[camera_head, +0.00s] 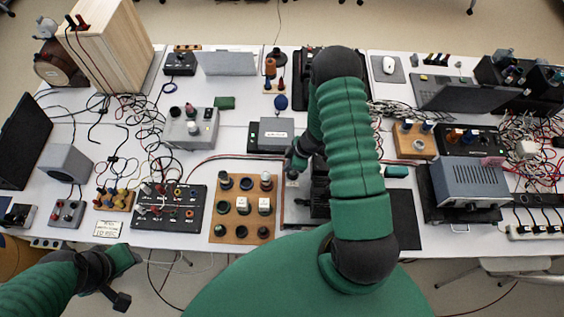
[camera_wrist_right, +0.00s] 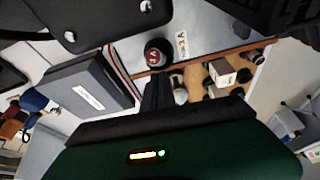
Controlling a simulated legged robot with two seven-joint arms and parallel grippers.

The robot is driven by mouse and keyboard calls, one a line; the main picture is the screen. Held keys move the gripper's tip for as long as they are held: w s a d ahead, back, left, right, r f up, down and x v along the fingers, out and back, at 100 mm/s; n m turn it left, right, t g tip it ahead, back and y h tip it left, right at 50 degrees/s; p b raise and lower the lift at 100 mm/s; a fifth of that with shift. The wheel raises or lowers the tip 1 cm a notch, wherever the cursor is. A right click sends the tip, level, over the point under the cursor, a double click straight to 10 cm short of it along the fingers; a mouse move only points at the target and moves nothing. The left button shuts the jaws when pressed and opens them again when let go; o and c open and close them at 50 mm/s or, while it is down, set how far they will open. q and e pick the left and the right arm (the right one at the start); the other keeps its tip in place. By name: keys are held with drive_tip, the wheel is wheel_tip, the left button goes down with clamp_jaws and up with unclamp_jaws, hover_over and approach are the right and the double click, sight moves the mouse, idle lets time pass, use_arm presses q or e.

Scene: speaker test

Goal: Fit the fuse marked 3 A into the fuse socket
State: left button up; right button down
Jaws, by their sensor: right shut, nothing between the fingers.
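The wooden board (camera_head: 254,221) stands front of centre in the head view, with several dark round caps and white blocks in rows. Its edge also shows in the right wrist view. Beside it lies a grey metal panel (camera_wrist_right: 207,22). A round black part with a red top (camera_wrist_right: 157,54) stands on the panel; whether it is a fuse or the socket's cap I cannot tell. A label (camera_wrist_right: 181,44), upside down, seems to read 3 A. My right gripper (camera_wrist_right: 158,90) is shut and empty just short of that part. My left gripper (camera_head: 125,278) hangs off the table's front edge.
A dark grey box with a white label (camera_head: 271,134) stands behind the panel. A black terminal board (camera_head: 170,213) is left of the wooden board. A grey instrument (camera_head: 470,186) stands at right. Cables lie in tangles on both sides.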

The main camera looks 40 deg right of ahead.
drive_tip(key=shift+s+d, duration=0.2)
drive_tip(key=shift+d, duration=0.05)
drive_tip(key=shift+d, duration=0.1)
